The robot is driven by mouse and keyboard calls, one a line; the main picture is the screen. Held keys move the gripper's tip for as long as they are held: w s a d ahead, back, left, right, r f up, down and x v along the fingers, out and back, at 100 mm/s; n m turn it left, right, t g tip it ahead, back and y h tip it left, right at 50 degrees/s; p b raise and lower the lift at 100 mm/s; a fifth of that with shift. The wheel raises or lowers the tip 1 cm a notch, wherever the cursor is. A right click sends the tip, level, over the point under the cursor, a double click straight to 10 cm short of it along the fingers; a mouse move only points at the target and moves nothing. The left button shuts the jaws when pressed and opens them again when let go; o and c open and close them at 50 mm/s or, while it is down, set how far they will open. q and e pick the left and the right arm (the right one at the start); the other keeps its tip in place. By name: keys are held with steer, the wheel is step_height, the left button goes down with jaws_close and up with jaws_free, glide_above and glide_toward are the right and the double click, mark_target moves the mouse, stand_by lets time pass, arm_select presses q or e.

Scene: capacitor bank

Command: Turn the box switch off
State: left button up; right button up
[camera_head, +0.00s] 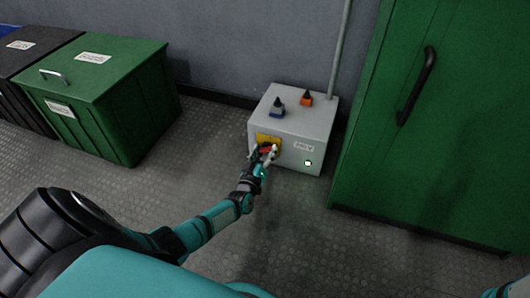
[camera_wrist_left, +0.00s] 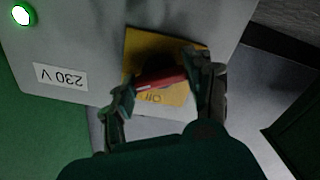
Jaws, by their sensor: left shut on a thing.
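The grey switch box (camera_head: 275,122) stands on the floor against the wall. Its front carries a yellow plate with a red rotary switch (camera_head: 266,147), a 230 V label and a lit green lamp (camera_head: 308,163). My left gripper (camera_head: 266,152) is at the front of the box, over the switch. In the left wrist view the gripper (camera_wrist_left: 162,88) is shut on the red switch handle (camera_wrist_left: 161,81), one finger at each end. The yellow plate (camera_wrist_left: 140,42) shows the word "Off" below the handle, in that view. The lamp (camera_wrist_left: 22,15) glows green. My right gripper is out of view.
A conduit (camera_head: 340,50) rises behind the box. A tall green cabinet (camera_head: 450,110) is close on the right. The floor in front is clear.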

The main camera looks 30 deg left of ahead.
arm_select(q)
steer(key=n+b, duration=0.2)
steer(key=n, duration=0.4)
steer(key=shift+f, duration=0.1)
steer(key=n+b, duration=0.1)
steer(key=n, duration=0.4)
steer(key=shift+n, duration=0.4)
steer(key=shift+b, duration=0.3)
steer(key=o, duration=1.2)
